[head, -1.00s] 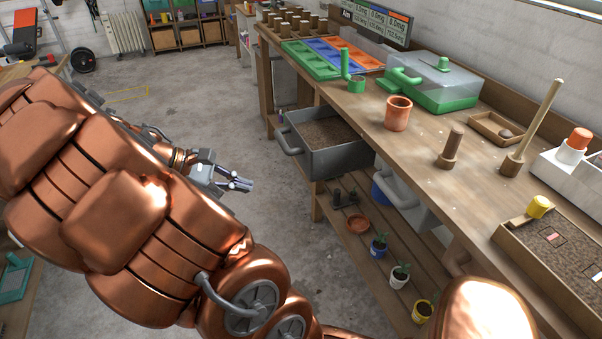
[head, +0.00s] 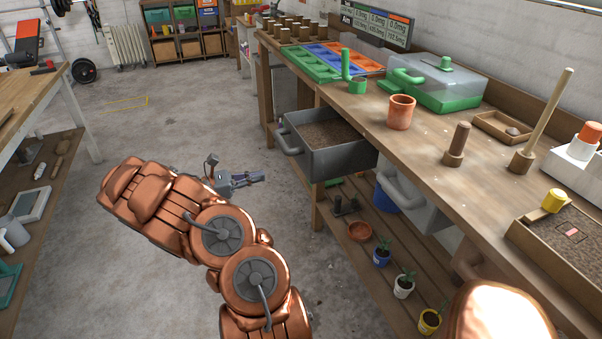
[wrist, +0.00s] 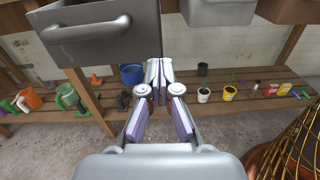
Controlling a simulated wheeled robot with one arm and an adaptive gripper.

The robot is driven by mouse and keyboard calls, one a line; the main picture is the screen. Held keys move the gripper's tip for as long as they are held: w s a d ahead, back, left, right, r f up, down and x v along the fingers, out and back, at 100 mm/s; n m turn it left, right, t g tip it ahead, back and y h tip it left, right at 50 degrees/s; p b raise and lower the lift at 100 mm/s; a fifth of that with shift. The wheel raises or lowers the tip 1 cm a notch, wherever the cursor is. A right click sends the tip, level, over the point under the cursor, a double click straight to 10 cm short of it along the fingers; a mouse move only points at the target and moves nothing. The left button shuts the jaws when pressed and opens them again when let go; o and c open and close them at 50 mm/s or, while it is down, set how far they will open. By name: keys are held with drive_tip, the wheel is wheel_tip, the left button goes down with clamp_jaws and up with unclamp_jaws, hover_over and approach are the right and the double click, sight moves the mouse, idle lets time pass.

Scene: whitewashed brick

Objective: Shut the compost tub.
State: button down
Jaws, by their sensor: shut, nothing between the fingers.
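The compost tub (head: 335,160) is a grey drawer-like bin filled with brown soil. It is pulled out from under the workbench, open at the top, with a bar handle (head: 285,138) on its front. In the wrist view its front shows at upper left, with the handle (wrist: 86,30) across it. My gripper (head: 263,177) is to the left of the tub and lower in the head view, apart from it. In the wrist view the fingertips (wrist: 159,68) are together and empty, right of the handle.
A second grey bin (head: 405,195) hangs under the bench (head: 430,140), further right. The lower shelf (head: 345,240) holds a blue pot and several small plant pots. A terracotta pot (head: 400,112) stands on the bench top.

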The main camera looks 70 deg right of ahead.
sight(310, 166)
drive_tip(key=shift+n, duration=0.3)
drive_tip(key=x, duration=0.9)
drive_tip(key=f+p+x, duration=0.1)
drive_tip(key=x, duration=0.4)
drive_tip(key=shift+w+d+f, duration=0.1)
drive_tip(key=shift+w+d, duration=0.2)
drive_tip(key=shift+d, duration=0.1)
